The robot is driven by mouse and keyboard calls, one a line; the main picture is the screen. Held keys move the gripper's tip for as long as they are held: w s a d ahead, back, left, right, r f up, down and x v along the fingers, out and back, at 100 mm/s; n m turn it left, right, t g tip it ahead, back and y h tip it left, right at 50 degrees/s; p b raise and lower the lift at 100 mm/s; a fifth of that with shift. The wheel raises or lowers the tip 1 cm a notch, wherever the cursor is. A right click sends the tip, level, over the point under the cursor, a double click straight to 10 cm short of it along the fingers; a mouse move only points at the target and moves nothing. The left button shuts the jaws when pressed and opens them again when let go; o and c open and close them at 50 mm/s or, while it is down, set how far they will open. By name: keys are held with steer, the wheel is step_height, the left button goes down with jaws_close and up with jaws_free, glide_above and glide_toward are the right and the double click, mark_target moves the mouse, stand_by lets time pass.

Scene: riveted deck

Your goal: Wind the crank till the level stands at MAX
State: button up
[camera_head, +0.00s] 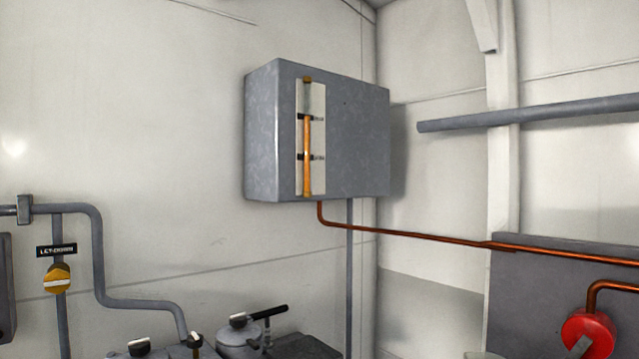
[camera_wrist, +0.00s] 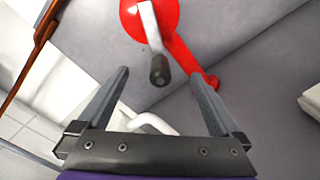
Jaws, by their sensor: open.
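The crank shows in the wrist view as a red round hub (camera_wrist: 165,12) with a pale arm and a dark handle (camera_wrist: 159,70). My gripper (camera_wrist: 159,75) is open, its fingertips on either side of the handle with gaps showing. In the head view the red hub (camera_head: 588,336) is at the lower right corner; my gripper is not seen there. The sight glass (camera_head: 307,140) on the grey tank holds orange liquid that reaches about the upper of two dark marks (camera_head: 312,118). The marks' lettering is too small to read.
The grey tank (camera_head: 350,140) hangs on the wall. A copper pipe (camera_head: 420,236) runs from it to a grey panel (camera_head: 520,290) at the right. A grey pipe (camera_head: 530,112) crosses above. Lidded pots (camera_head: 240,335) and a yellow valve (camera_head: 57,278) are at lower left.

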steer(key=v, duration=0.6)
steer(key=shift+r, duration=0.1)
stand_by(0.5)
